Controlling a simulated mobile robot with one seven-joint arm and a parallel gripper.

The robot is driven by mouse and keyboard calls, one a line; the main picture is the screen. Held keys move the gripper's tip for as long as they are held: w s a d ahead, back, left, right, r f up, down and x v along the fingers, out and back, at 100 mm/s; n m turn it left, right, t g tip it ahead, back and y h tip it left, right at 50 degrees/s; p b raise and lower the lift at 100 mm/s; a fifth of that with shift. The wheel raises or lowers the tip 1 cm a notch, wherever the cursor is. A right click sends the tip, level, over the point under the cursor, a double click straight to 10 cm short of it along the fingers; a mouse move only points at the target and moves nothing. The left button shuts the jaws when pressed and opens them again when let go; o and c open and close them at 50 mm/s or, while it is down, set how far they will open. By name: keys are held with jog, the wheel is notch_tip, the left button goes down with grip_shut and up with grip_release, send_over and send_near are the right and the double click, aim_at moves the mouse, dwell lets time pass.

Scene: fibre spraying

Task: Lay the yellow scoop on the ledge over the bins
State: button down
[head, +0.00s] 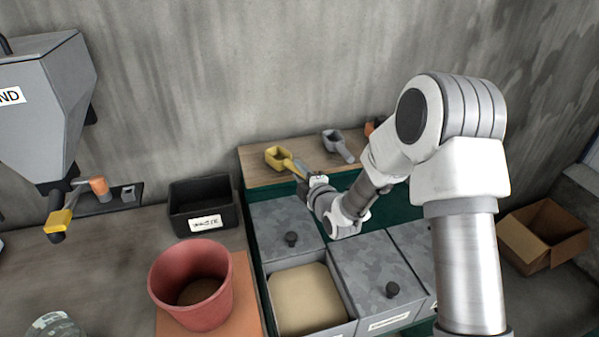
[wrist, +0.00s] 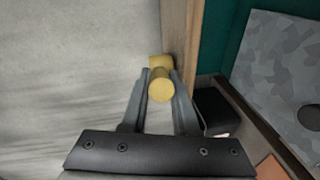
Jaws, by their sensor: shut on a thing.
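The yellow scoop (head: 277,156) is over the left part of the wooden ledge (head: 256,176) behind the bins, its cup pointing left. My gripper (head: 301,172) is shut on the scoop's handle from the right. In the wrist view my gripper (wrist: 160,84) has its two fingers on either side of the yellow handle (wrist: 160,88), beside the ledge's brown edge (wrist: 181,30). The cup is mostly hidden there. I cannot tell whether the scoop touches the ledge.
A grey scoop (head: 338,145) and an orange item (head: 372,126) lie further right on the ledge. Below are lidded grey bins (head: 285,218) and an open bin (head: 352,331) of tan material. A black box (head: 178,222) and red bucket (head: 165,290) stand left.

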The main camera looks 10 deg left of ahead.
jog(key=shift+f+b, duration=0.35)
jog(key=shift+b, duration=0.05)
jog(key=c, duration=0.6)
grip_release()
jog(key=p+v, duration=0.7)
jog(key=v, duration=1)
jog(key=shift+r, duration=0.15)
jog(key=shift+s+d+p, duration=0.15)
jog(key=shift+p, duration=0.15)
